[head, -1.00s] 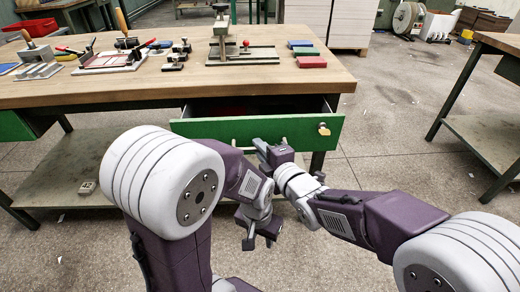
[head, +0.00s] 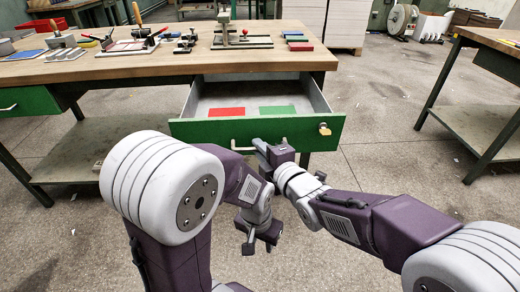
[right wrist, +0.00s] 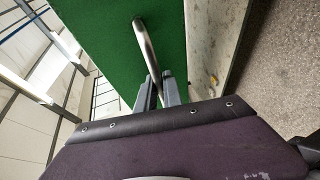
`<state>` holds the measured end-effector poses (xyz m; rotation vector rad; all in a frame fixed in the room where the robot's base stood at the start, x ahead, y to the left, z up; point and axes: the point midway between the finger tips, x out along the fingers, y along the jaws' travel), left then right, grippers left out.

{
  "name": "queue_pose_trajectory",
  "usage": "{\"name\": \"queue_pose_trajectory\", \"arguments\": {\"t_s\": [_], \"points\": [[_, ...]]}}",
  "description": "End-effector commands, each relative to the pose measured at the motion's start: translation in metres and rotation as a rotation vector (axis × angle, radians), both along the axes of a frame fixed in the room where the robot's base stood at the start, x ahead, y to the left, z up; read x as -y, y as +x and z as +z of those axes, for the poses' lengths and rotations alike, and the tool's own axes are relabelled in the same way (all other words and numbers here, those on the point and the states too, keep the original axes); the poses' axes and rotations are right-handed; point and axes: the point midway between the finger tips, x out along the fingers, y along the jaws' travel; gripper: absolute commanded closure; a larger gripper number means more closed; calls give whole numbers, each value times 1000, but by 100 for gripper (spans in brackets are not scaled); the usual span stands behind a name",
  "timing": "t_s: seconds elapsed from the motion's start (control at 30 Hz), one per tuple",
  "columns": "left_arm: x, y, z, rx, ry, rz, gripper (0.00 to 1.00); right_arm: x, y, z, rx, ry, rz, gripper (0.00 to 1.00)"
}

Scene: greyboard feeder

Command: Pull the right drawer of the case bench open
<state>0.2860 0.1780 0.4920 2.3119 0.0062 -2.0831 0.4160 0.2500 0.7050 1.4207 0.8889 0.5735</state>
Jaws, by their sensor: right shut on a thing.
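The right drawer (head: 320,132) of the case bench has a green front and stands well out from under the bench top, with its grey inside showing. Its metal bar handle shows in the right wrist view (right wrist: 147,48) against the green front. My right gripper (head: 268,150) is at the drawer front, and in the right wrist view its fingers (right wrist: 159,92) are shut around the bar. My left gripper (head: 260,240) hangs below and in front of the drawer, empty, with its fingers apart. My left arm hides part of the drawer front's lower edge.
A red card (head: 227,112) and a green card (head: 278,110) lie in the drawer. A brass padlock (head: 324,129) sits on its front. The wooden bench top (head: 130,68) holds several tools. Another table (head: 470,130) stands at right, with free floor between.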

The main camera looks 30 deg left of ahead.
Motion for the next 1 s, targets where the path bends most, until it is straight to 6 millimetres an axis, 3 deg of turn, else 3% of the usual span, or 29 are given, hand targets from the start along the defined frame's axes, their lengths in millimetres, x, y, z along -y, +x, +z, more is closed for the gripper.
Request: {"name": "queue_pose_trajectory", "arguments": {"t_s": [0.13,0.17,0.57,1.0], "points": [[0,0,0,0,0,0,64,0,0,0,-1,0,-1,100],[0,0,0,0,0,0,64,0,0,0,-1,0,-1,81],[0,0,4,0,0,0,64,5,-3,3,-1,0,-1,81],[0,0,28,0,0,0,64,64,-45,17,-1,0,-2,81]]}}
